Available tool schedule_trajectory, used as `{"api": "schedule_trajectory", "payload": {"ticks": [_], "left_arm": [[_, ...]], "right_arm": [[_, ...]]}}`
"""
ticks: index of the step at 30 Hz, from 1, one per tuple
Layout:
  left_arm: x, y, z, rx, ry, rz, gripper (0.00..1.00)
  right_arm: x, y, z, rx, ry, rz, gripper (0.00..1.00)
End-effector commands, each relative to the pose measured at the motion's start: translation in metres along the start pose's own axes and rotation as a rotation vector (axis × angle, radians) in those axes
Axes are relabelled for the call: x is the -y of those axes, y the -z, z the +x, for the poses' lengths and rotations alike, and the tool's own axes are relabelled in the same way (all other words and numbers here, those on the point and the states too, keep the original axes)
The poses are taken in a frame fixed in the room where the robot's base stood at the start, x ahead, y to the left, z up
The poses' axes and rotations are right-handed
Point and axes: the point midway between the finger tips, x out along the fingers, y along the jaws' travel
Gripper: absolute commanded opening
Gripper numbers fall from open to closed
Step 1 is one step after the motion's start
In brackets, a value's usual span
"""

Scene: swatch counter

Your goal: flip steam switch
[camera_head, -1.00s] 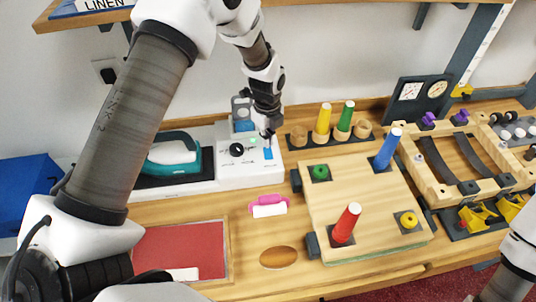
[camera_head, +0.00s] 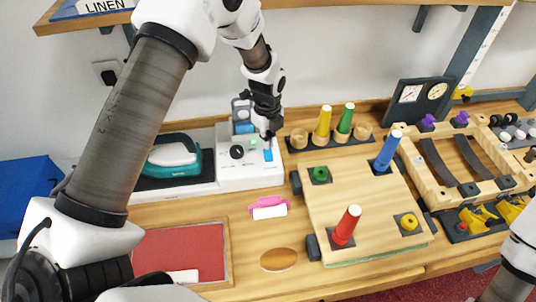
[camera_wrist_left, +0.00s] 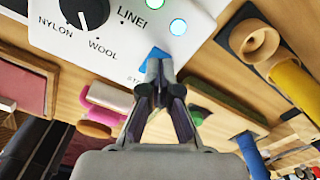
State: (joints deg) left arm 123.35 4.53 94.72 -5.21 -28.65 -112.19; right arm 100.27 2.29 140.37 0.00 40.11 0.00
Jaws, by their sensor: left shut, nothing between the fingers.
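The blue steam switch (camera_head: 268,155) sits on the front right of the white control box (camera_head: 240,176). It also shows in the left wrist view (camera_wrist_left: 153,57), partly hidden behind the fingertips, with a cut-off "ST" label beside it. My left gripper (camera_head: 268,137) is shut and empty, its tips at or just above the switch; I cannot tell whether they touch. In the left wrist view its closed fingers (camera_wrist_left: 160,88) point at the switch. The black dial (camera_head: 237,151) and a lit green lamp (camera_head: 253,143) are on the same box. My right gripper is out of view.
A teal iron (camera_head: 172,158) stands left of the box. A wooden board with coloured pegs (camera_head: 375,215) lies to the right. Yellow (camera_head: 323,120) and green cones stand behind it. A pink roller (camera_head: 268,206) and a red mat (camera_head: 180,250) lie in front.

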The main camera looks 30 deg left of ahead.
Motion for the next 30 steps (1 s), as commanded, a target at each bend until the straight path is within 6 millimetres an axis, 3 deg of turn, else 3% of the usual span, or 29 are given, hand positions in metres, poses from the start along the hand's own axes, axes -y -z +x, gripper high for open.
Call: {"api": "schedule_trajectory", "payload": {"ticks": [30], "left_arm": [[0.0,0.0,0.013,0.0,0.0,0.0,0.0]], "right_arm": [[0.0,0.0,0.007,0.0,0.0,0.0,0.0]]}}
